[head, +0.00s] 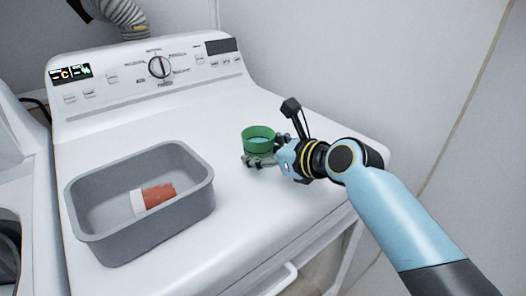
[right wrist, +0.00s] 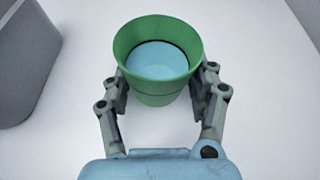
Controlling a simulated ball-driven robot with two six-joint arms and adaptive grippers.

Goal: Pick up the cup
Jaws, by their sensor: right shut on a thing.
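The cup (head: 258,137) is green with a pale blue inside and is upright over the white top of the machine. In the head view my right gripper (head: 262,160) reaches it from the right and is shut on it. In the right wrist view the cup (right wrist: 157,60) sits between the two fingers of my right gripper (right wrist: 160,100), which touch its sides. I cannot tell whether the cup's base rests on the surface. My left gripper is not in view.
A grey bin (head: 180,218) stands left of the cup on the machine top (head: 235,205). A reddish-brown bottle with a white cap (head: 155,197) lies in it. The control panel (head: 150,75) rises behind. A wall is close on the right. The top between bin and cup is clear.

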